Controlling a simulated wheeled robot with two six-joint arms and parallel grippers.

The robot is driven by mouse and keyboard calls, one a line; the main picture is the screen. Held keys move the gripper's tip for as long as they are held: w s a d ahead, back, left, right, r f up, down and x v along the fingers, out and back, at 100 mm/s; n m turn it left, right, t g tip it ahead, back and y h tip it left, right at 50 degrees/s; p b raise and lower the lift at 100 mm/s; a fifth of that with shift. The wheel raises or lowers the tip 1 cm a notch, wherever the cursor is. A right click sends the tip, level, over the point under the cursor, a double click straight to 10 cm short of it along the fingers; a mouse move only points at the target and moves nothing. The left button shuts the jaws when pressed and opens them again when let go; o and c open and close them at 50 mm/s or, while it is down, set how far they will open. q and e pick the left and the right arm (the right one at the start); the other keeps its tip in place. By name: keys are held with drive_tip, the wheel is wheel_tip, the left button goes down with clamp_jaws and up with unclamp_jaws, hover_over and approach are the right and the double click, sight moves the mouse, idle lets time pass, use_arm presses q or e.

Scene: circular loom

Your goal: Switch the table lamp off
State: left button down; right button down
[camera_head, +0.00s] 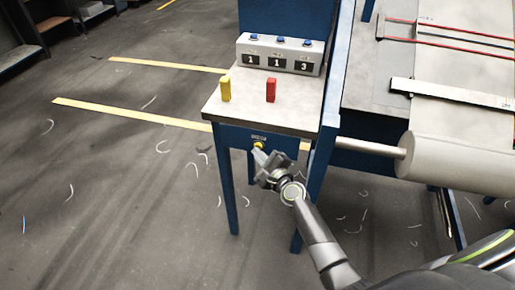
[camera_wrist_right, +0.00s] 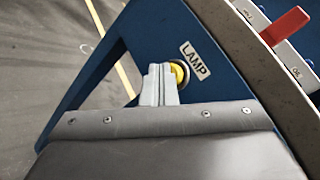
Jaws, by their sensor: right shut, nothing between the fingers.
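The lamp switch is a round yellow button (camera_head: 258,146) on the blue front panel of the small table, below its top. It also shows in the right wrist view (camera_wrist_right: 180,73), beside a white label reading LAMP (camera_wrist_right: 195,60). My right gripper (camera_head: 261,155) is shut and empty, with its fingertips at the button. In the right wrist view the closed fingers (camera_wrist_right: 160,82) partly cover the button. I cannot tell whether they touch it. No lamp itself can be made out. My left gripper is not in view.
On the tabletop (camera_head: 245,106) stand a yellow block (camera_head: 225,89), a red block (camera_head: 271,90) and a grey counter box (camera_head: 280,54) with blue buttons. The loom's pale roller (camera_head: 455,165) lies to the right. The floor to the left is open, with scattered thread scraps.

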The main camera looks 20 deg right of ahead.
drive_tip(key=shift+w+d+r, duration=0.15)
drive_tip(key=shift+w+d, duration=0.05)
idle(0.3)
drive_tip(key=shift+s+a, duration=0.1)
idle(0.3)
drive_tip(key=s+a, duration=0.3)
drive_tip(key=s, duration=0.2)
drive_tip(key=shift+a+p, duration=0.25)
drive_tip(key=shift+p, duration=0.05)
idle(0.4)
